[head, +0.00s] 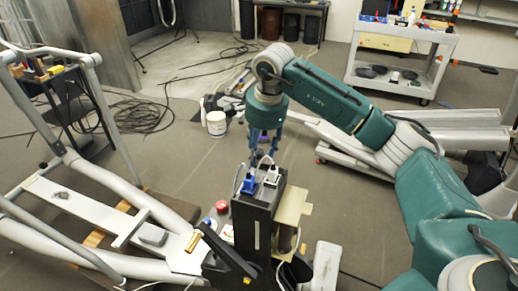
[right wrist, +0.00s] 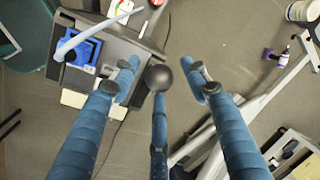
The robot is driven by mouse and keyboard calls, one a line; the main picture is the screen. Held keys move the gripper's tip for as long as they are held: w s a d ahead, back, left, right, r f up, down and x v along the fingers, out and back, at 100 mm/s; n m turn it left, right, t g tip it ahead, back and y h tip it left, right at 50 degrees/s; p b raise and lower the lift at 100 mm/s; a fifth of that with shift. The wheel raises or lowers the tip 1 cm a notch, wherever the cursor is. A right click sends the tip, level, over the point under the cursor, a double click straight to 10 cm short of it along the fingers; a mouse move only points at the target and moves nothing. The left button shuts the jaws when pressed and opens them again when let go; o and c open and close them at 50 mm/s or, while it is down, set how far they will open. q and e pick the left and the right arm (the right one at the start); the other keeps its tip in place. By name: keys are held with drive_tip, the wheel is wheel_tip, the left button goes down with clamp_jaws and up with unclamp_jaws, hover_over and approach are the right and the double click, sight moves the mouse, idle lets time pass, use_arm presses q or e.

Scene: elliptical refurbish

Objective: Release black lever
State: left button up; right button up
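My right gripper (head: 264,150) points down above the black console box (head: 257,212), its blue fingers apart and empty as far as I can see. In the right wrist view my right gripper (right wrist: 163,80) has its fingers spread. A dark round knob-like shape (right wrist: 158,78) shows at the middle finger's end; I cannot tell whether it is the lever's knob or the fingertip. A black lever-like bar (head: 226,254) slopes from the box's left side in the head view. A blue connector (head: 250,183) sits on the box top. My left gripper is out of view.
The elliptical's grey frame (head: 70,215) spreads across the left floor. A white bucket (head: 216,123) and loose cables lie behind. A grey cart (head: 402,50) stands at the back right. A purple-black bottle (right wrist: 277,57) lies on the floor.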

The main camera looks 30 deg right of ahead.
sight(259, 149)
drive_tip(key=c, duration=0.4)
clamp_jaws()
drive_tip(key=shift+r, duration=0.15)
wheel_tip(259, 149, up, 3)
drive_tip(key=shift+f+p, duration=0.1)
drive_tip(key=shift+p, duration=0.75)
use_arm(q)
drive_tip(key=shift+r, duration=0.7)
use_arm(e)
drive_tip(key=shift+w, duration=0.1)
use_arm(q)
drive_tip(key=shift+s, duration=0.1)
